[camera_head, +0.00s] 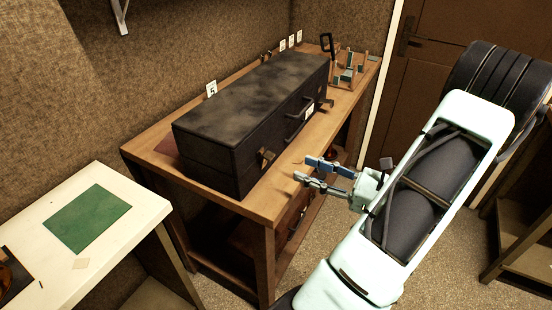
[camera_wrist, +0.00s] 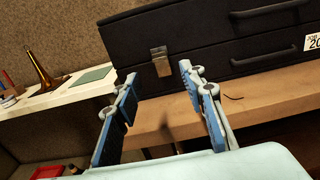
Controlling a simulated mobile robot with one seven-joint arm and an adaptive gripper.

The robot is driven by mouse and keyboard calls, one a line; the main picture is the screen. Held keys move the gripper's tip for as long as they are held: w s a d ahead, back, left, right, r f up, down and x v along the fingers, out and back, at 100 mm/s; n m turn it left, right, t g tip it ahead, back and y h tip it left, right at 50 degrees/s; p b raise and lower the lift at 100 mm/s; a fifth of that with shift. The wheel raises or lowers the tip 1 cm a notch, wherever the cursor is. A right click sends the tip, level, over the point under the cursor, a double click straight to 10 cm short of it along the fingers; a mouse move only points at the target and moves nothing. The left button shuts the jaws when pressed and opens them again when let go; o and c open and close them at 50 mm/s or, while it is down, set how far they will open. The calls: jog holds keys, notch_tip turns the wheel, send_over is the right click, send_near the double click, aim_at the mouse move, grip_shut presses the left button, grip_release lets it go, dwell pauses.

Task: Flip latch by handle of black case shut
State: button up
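The long black case (camera_head: 225,120) lies with its lid down on the wooden workbench. A brass latch (camera_head: 266,156) sits at the left end of its front face; the wrist view shows this latch (camera_wrist: 160,61) across the lid seam, and I cannot tell whether it is fastened. A second latch (camera_head: 327,102) sticks out near the right end. A dark handle (camera_head: 299,108) is on the front between them; a handle also shows in the wrist view (camera_wrist: 275,55). My gripper (camera_head: 302,169) is open and empty in front of the case, its fingers (camera_wrist: 158,76) either side of the near latch, apart from it.
The workbench (camera_head: 262,207) has a narrow bare strip before the case. A wooden rack (camera_head: 350,70) stands at its far end. A pale table (camera_head: 122,228) with a green mat (camera_head: 88,218) is at left. A brass horn (camera_wrist: 41,68) stands at left in the wrist view.

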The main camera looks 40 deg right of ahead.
aim_at(273, 157)
jog(key=x, duration=0.9)
jog(key=shift+w+a+p, duration=0.2)
jog(key=shift+w+p, duration=0.1)
grip_shut()
jog(key=shift+r, duration=0.1)
